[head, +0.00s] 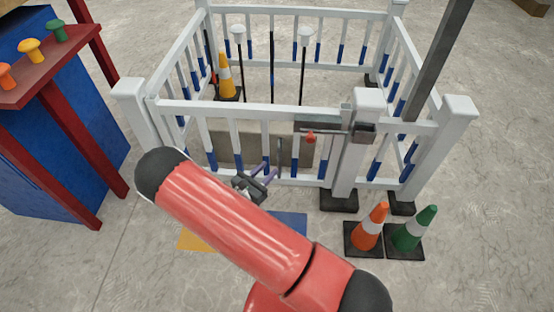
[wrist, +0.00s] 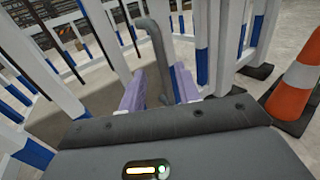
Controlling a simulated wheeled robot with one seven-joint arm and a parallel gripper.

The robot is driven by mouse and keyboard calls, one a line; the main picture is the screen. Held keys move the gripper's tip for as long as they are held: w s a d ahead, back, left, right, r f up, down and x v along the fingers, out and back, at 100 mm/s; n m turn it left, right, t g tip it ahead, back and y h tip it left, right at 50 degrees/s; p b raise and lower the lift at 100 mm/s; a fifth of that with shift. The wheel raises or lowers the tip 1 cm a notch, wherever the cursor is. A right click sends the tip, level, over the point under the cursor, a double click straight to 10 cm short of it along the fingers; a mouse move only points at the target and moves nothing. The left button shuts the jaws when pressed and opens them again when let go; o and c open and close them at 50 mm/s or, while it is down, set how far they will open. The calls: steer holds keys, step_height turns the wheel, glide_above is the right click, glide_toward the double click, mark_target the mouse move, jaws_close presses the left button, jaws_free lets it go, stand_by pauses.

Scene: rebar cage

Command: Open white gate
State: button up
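The white gate (head: 233,130) is a railing panel with blue-banded bars at the front of a white pen, and it looks closed. A grey latch bar (head: 335,128) with a red knob (head: 311,137) spans its top right end and the post. A grey upright handle (head: 279,155) is on the gate's front; it also shows in the wrist view (wrist: 155,45), curved at the top. My gripper (head: 266,173) is low in front of the gate. Its purple fingers (wrist: 158,88) are apart, with the handle's lower part between them. Contact with either finger is unclear.
An orange cone (head: 367,230) and a green cone (head: 412,230) stand right of the gate post (head: 347,155). A blue cabinet with a red frame (head: 60,150) is at the left. Inside the pen are a yellow cone (head: 226,75) and poles.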

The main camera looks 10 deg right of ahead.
mark_target(278, 160)
steer(key=x, duration=0.7)
steer(key=shift+s, duration=0.1)
jaws_close()
